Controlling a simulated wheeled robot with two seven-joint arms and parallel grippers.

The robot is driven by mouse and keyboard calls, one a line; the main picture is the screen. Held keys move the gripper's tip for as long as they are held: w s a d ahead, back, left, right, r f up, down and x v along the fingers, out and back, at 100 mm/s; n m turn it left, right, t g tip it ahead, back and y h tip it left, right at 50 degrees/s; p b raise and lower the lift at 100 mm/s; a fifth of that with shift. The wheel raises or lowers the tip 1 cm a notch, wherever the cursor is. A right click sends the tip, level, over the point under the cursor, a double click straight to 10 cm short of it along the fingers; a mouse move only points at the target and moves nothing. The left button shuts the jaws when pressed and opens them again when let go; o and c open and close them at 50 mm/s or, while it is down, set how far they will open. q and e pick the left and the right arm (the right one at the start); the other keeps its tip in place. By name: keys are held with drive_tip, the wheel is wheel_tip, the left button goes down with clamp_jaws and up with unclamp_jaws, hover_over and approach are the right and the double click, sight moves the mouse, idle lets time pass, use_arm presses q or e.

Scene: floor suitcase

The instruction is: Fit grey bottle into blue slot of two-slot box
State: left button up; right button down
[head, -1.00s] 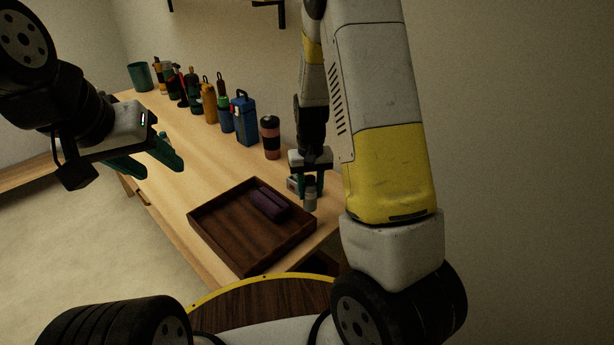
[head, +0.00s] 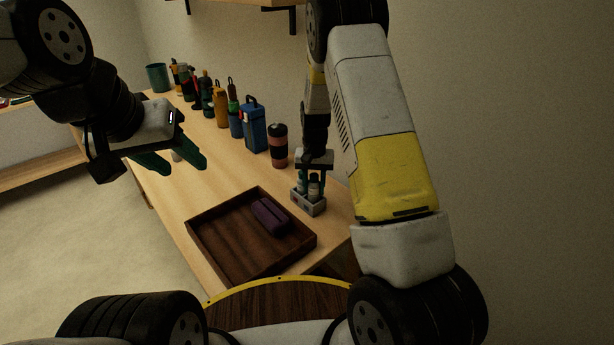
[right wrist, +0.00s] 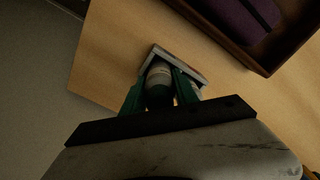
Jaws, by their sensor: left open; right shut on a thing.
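The grey bottle (head: 314,188) is between the fingers of my right gripper (head: 312,182), which is shut on it. The bottle looks upright. The small grey two-slot box (head: 309,206) stands on the table directly below. The bottle's lower end overlaps the box opening; I cannot tell how deep it sits or which slot it is over. In the right wrist view the bottle (right wrist: 158,78) shows between the green fingers, against the box rim (right wrist: 182,62). The slot colours are hidden. My left gripper (head: 182,163) is open and empty, left of the table's middle.
A dark wooden tray (head: 215,259) with a purple case (head: 270,215) lies left of the box.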

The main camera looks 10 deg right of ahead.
drive_tip(key=shift+f, duration=0.8)
